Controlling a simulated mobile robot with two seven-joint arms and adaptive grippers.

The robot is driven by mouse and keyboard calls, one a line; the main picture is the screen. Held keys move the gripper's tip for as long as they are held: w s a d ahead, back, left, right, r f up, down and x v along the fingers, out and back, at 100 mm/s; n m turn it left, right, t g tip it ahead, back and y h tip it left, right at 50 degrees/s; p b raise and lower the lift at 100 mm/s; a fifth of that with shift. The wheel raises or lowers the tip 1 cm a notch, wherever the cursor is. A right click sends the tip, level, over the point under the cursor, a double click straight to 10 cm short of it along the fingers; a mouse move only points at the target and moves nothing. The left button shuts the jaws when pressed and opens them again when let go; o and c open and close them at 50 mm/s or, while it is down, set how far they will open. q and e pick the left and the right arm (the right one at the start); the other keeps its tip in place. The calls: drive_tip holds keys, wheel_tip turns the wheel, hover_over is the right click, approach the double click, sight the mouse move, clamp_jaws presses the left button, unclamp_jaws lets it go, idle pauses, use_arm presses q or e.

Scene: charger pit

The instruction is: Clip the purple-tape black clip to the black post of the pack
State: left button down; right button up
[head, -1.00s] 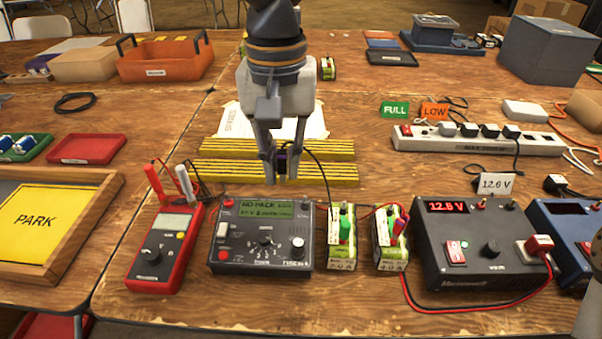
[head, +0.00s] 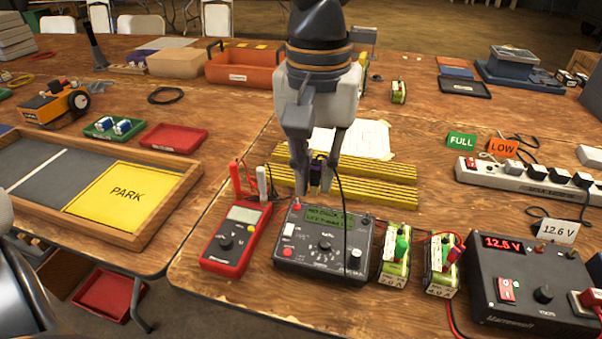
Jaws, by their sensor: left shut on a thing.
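My left gripper (head: 315,188) is shut on the black clip with purple tape (head: 317,170), seen small between its fingers. It holds the clip above the back edge of the black charger (head: 321,262), whose display seems to read "NO PACK". A black lead runs from the clip down in front of the charger. I cannot make out the black post. My right gripper is out of view.
A red multimeter (head: 231,243) with upright probes stands left of the charger. Yellow strips (head: 385,191) lie behind it. A wooden tray marked PARK (head: 180,205) is at the left.

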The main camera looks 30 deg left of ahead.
use_arm(q)
drive_tip(key=w+d+f+b, duration=0.2)
drive_tip(key=w+d+b, duration=0.2)
drive_tip(key=w+d, duration=1.3)
drive_tip(key=shift+s+d+f, duration=0.25)
drive_tip(key=shift+d+f, duration=0.2)
drive_tip(key=shift+f, duration=0.45)
drive_tip(key=shift+s+d+f, duration=0.2)
drive_tip(key=shift+d+f, duration=0.25)
drive_tip(key=shift+f, duration=0.4)
drive_tip(key=shift+s+d+f, duration=0.25)
drive_tip(key=shift+d+f, duration=0.2)
drive_tip(key=shift+f, duration=0.45)
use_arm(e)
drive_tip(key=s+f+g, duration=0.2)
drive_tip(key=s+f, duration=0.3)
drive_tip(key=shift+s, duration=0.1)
use_arm(q)
drive_tip(key=shift+f, duration=3.55)
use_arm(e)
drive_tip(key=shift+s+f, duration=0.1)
use_arm(q)
drive_tip(key=shift+r, duration=0.1)
drive_tip(key=shift+f+p, duration=0.3)
drive_tip(key=shift+p, duration=0.05)
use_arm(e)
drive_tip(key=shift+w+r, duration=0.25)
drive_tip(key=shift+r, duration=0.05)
